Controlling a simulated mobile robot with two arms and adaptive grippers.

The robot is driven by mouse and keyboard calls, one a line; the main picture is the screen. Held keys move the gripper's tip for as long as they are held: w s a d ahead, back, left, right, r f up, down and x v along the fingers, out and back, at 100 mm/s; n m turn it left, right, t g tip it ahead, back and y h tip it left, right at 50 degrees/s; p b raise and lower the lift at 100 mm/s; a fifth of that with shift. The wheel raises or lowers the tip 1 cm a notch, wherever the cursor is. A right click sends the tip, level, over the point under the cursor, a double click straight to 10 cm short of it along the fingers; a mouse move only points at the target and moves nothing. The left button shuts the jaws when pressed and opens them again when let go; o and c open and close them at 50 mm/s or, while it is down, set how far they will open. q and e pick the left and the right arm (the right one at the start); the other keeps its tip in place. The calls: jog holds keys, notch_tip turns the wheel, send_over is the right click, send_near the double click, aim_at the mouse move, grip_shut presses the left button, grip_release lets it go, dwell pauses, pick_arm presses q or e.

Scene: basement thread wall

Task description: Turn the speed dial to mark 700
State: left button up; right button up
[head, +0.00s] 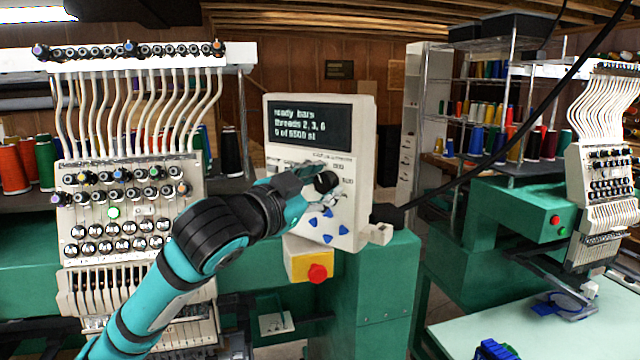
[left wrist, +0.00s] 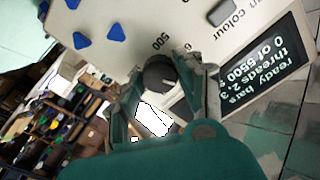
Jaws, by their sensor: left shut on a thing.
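The speed dial (head: 326,182) is a round dark knob on the light control panel (head: 362,125). In the left wrist view the dial (left wrist: 158,73) sits between the two fingers of my left gripper (left wrist: 160,80). In the head view my left gripper (head: 314,181) reaches the panel from the left, shut on the dial, and its fingers cover part of it. A mark that looks like 500 (left wrist: 161,42) shows beside the dial. Other marks are hidden or too small to read surely, and I cannot tell where the dial points. My right gripper is not in view.
Blue arrow keys (head: 328,226) lie below the dial, and a screen (head: 309,124) with text is above. A red stop button (head: 317,273) on a yellow box sits under the panel. A black cable (head: 480,165) runs to the panel's right. The embroidery head (head: 130,225) stands left.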

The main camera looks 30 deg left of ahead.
aim_at(331, 123)
pick_arm(q)
jog(key=shift+f+n, duration=0.15)
jog(key=shift+n, duration=0.25)
jog(key=o, duration=1.1)
jog(key=shift+o, duration=0.2)
notch_tip(331, 123, up, 10)
jog(key=shift+r, duration=0.1)
dwell(0.5)
